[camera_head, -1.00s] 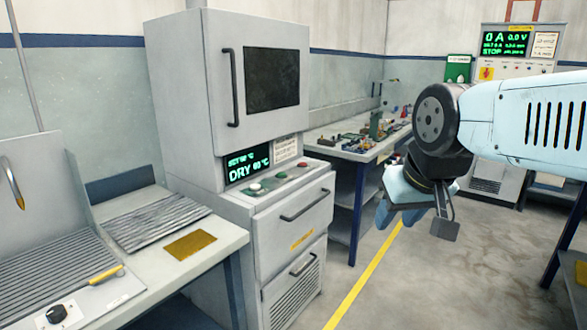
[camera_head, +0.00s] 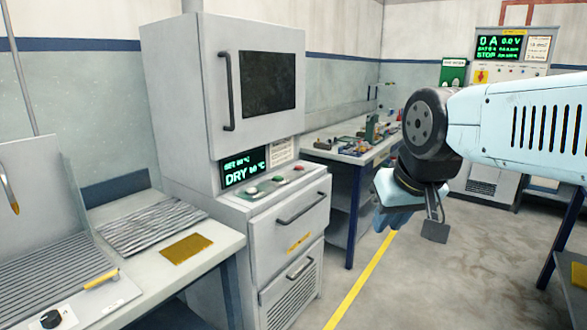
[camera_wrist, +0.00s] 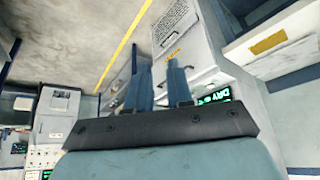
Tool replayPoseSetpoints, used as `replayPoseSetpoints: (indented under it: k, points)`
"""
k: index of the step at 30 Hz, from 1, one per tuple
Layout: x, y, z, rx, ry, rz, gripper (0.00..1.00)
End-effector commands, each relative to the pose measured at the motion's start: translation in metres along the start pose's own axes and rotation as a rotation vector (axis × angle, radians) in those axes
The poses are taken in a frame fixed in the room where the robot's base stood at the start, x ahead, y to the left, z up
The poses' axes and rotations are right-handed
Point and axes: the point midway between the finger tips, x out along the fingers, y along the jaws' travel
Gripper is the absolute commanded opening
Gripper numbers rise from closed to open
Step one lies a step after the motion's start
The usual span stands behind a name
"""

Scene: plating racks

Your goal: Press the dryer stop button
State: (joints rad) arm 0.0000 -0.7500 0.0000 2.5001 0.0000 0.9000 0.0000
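The grey dryer (camera_head: 222,60) stands left of centre, with a green "DRY" display (camera_head: 244,167). On the sloped ledge below the display sit a white button (camera_head: 252,190), a green button (camera_head: 278,178) and a red button (camera_head: 299,168). My gripper (camera_head: 384,222) hangs in the air to the right of the dryer, apart from the buttons. In the wrist view its two blue fingers (camera_wrist: 161,85) stand apart with nothing between them. The dryer also shows in the wrist view (camera_wrist: 192,42), tilted, with its display (camera_wrist: 213,96) beside the fingers; the buttons are not clear there.
A bench (camera_head: 232,240) with a ribbed mat and a yellow plate (camera_head: 187,248) adjoins the dryer's left side. A cluttered blue-legged table (camera_head: 352,215) stands behind. A control cabinet (camera_head: 510,67) is at the back right. The floor right of the yellow line (camera_head: 362,280) is clear.

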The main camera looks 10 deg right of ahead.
Motion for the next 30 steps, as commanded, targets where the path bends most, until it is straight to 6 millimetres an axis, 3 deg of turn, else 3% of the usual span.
replayPoseSetpoints:
  k: [6, 30]
  points:
    - [0.0000, 0.0000, 0.0000, 0.000, 0.000, 0.000, 0.00]
    - [0.0000, 0.0000, 0.0000, 0.000, 0.000, 0.000, 0.00]
